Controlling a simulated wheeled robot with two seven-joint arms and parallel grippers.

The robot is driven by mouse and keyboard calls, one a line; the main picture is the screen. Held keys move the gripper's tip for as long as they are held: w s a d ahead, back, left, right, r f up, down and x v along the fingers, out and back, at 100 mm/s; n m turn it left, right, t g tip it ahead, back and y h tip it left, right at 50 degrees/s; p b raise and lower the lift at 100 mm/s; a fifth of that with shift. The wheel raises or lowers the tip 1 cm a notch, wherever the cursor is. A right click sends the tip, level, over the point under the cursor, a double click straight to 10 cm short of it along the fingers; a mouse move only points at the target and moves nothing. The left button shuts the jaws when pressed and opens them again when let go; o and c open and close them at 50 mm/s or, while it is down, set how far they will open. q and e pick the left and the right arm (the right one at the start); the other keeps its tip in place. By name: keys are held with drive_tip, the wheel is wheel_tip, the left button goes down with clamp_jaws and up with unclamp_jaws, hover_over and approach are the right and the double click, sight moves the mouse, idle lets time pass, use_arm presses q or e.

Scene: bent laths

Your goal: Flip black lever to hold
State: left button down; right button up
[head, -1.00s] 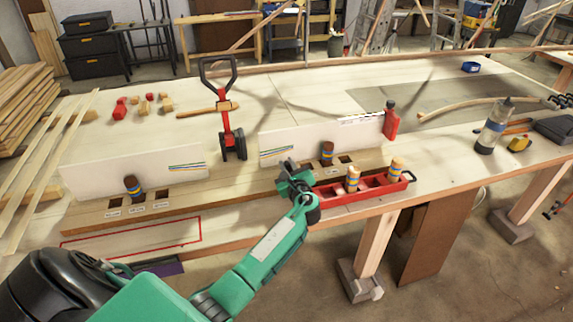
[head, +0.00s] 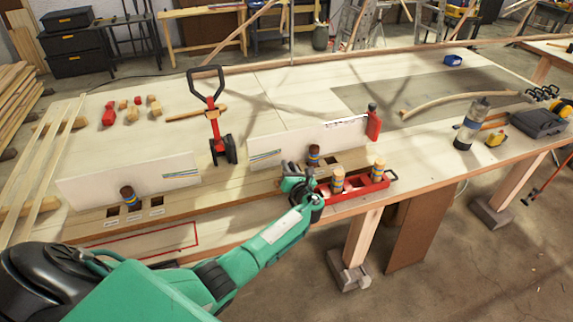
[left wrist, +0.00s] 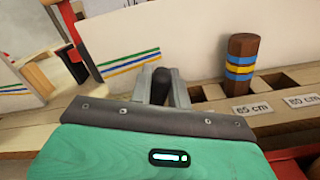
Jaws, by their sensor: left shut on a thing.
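My left gripper (head: 302,180) is at the front of the right-hand wooden block, beside the left end of the red tray. In the left wrist view its two grey fingers (left wrist: 163,88) are closed around a small black upright piece (left wrist: 161,82), which looks like the black lever. Its lower part is hidden by the gripper body. A brown peg with blue and yellow bands (left wrist: 240,62) stands upright just right of the fingers, in a slotted rail labelled "65 cm" and "80 cm". The same peg (head: 313,155) shows in the head view. My right gripper is not in view.
A red tray (head: 362,190) with pale banded pegs sits right of the gripper. White boards (head: 130,180) stand behind the rails. A red tool with a black handle (head: 213,120) stands behind. A bottle (head: 470,125) is at right. The back table is mostly clear.

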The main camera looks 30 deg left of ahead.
use_arm(q)
drive_tip(key=shift+w+d+f+m, duration=0.15)
drive_tip(key=shift+m, duration=0.15)
idle(0.4)
drive_tip(key=c, duration=1.3)
unclamp_jaws()
drive_tip(key=b+v, duration=0.2)
drive_tip(key=v, duration=1)
drive_tip(key=shift+d+f+b, duration=0.1)
drive_tip(key=shift+d+b, duration=0.05)
drive_tip(key=shift+b, duration=0.2)
drive_tip(key=shift+v, duration=0.85)
